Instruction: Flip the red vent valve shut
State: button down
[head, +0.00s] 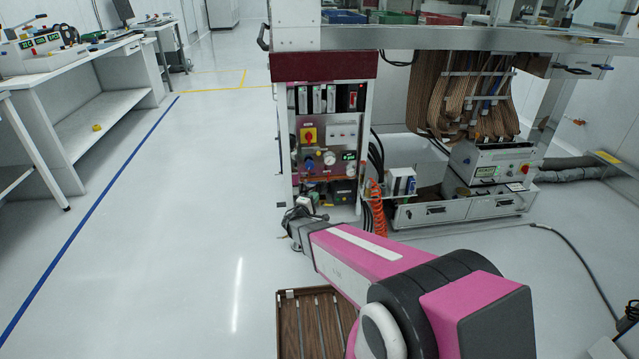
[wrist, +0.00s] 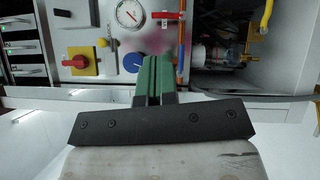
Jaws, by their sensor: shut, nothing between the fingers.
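The red vent valve appears to be the small red lever handle (wrist: 166,15) beside the round pressure gauge (wrist: 129,14) at the top of the wrist view. It lies crosswise over a copper-coloured pipe. My gripper (wrist: 153,60) has its green fingers together and empty, pointing toward the panel below the lever and apart from it in the picture. In the head view my gripper (head: 303,206) is low in front of the cabinet; its fingertips are hard to make out. I cannot pick out the lever surely in the head view.
A blue knob (wrist: 135,62) is just left of the fingertips. A red rotary switch (wrist: 80,62) on a yellow plate is further left. A yellow handle (wrist: 267,16) is at the upper right. A workbench (head: 85,85) stands at the left, with clear floor before it.

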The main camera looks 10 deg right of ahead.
aim_at(328, 175)
jog(key=shift+a+f+n, duration=0.1)
jog(key=shift+a+n, duration=0.2)
jog(key=shift+a, duration=0.25)
jog(key=shift+w, duration=0.1)
jog(key=x, duration=1.4)
